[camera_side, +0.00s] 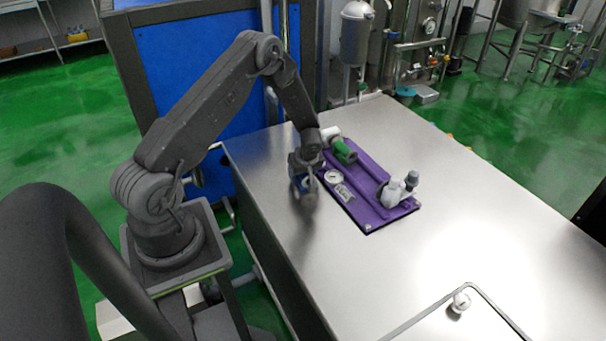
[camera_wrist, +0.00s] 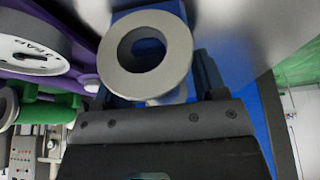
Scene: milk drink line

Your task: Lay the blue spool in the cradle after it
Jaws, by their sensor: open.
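A grey ring-shaped end face (camera_wrist: 181,58) with a round hole shows close up in the wrist view; blue shows around and through it, and I take it for the blue spool. My gripper (camera_side: 306,186) is open, beside the left edge of a purple board (camera_side: 369,217). Blue and grey parts show at the gripper in the side view, but I cannot tell spool from jaw there, nor whether they touch. A green spool-like piece (camera_side: 344,151) lies at the board's far end. I cannot make out an empty cradle for certain.
A white knob (camera_side: 460,301) stands at the table's near right. The steel table (camera_side: 470,215) is bare right of the board.

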